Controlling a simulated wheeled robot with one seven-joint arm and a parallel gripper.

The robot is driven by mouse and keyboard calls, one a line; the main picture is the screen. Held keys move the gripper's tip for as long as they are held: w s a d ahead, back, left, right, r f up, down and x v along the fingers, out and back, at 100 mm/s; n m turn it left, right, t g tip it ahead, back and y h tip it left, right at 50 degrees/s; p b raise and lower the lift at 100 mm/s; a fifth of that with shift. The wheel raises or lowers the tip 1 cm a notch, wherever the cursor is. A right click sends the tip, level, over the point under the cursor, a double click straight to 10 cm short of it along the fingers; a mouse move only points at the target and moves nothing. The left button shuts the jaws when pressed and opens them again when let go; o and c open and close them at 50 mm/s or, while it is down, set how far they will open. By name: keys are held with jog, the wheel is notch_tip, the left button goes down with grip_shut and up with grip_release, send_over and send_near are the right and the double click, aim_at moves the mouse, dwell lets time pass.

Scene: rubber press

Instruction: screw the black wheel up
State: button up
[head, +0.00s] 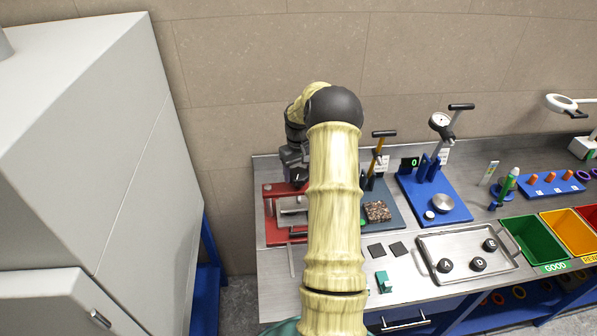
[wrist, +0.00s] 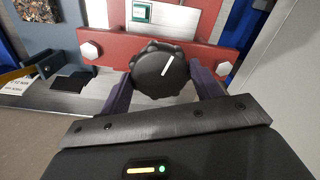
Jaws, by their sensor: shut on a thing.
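The black wheel (wrist: 160,76) has a scalloped rim and a white line on its face. It sits in front of the red press frame (wrist: 203,37) in the wrist view. My gripper (wrist: 160,88) has its two fingers on the left and right sides of the wheel and is shut on it. In the head view the red press (head: 279,233) stands at the left end of the bench.
A blue-based gauge stand (head: 436,203) and a steel tray (head: 452,278) with several black pieces are to the right. Green (head: 535,245) and yellow bins stand farther right. A grey cabinet (head: 110,150) stands close on the left. Two dark squares and a green block lie near the bench front.

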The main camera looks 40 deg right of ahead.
aim_at(298, 173)
jog(key=shift+w+r+n, duration=0.1)
jog(key=shift+n, duration=0.5)
jog(key=o, duration=1)
notch_tip(298, 173, up, 17)
jog(key=b, duration=0.4)
jog(key=shift+r, duration=0.15)
jog(key=shift+a, duration=0.1)
